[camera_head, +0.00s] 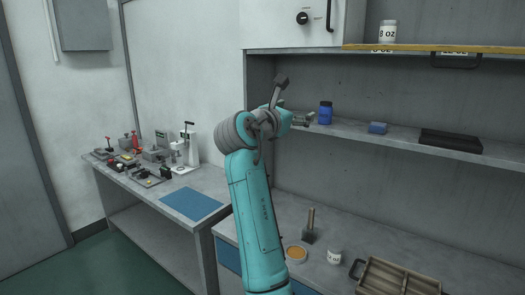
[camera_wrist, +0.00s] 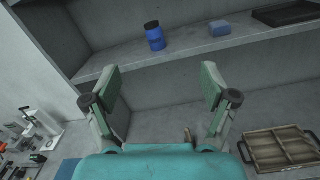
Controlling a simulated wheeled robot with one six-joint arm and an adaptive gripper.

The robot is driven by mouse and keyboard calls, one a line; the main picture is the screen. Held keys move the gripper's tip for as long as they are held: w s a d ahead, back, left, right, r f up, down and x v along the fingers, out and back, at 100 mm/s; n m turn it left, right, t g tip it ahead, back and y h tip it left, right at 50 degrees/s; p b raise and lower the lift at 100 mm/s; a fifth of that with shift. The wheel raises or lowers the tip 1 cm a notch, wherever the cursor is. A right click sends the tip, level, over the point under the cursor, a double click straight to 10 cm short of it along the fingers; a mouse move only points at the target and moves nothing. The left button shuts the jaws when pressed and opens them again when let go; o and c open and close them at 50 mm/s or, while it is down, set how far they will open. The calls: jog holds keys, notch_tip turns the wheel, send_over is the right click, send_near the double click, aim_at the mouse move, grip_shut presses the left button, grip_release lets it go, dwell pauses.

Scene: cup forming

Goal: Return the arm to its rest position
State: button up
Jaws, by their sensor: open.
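My arm (camera_head: 255,205) is teal and rises from the bottom of the head view, bent at the top toward the shelf. My gripper (camera_head: 308,118) points right in front of the shelf, left of a blue jar (camera_head: 325,113) in the picture. In the wrist view my gripper (camera_wrist: 162,88) has its two green-padded fingers wide apart with nothing between them. The blue jar (camera_wrist: 155,37) stands on the shelf beyond the fingertips and is not touched.
The shelf (camera_head: 350,133) also holds a blue block (camera_head: 377,128) and a black tray (camera_head: 450,141). Below are a wooden crate (camera_head: 397,277), a white cup (camera_head: 334,257), a round orange-filled dish (camera_head: 296,253) and a brush-like tool (camera_head: 310,225). A side bench (camera_head: 140,195) carries several devices.

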jog(key=s+d+f+m+t+y, duration=0.1)
jog(key=s+f+y, duration=0.1)
jog(key=f, duration=1.3)
jog(key=s+d+f+m+y, duration=0.1)
jog(key=f+y, duration=0.2)
jog(key=f, duration=1.1)
jog(key=s+d+f+m+y, duration=0.2)
jog(key=s+f, duration=0.7)
jog(key=f, duration=0.2)
jog(key=s+d+f+m+y, duration=0.2)
jog(key=s+f+m, duration=0.1)
jog(key=s+f, duration=0.75)
jog(key=s+d+f+m+g+y, duration=0.1)
jog(key=s+f+m, duration=0.3)
jog(key=s, duration=0.7)
jog(key=s+d+f+m+y, duration=0.1)
jog(key=s+f+m, duration=0.3)
jog(key=s, duration=0.7)
jog(key=s+d+r+m, duration=0.1)
jog(key=s+r+m, duration=0.3)
jog(key=s, duration=0.7)
jog(key=s+d+r+m, duration=0.1)
jog(key=s+r+m, duration=0.4)
jog(key=s, duration=0.7)
jog(key=shift+d+r+m, duration=0.15)
jog(key=shift+m, duration=0.95)
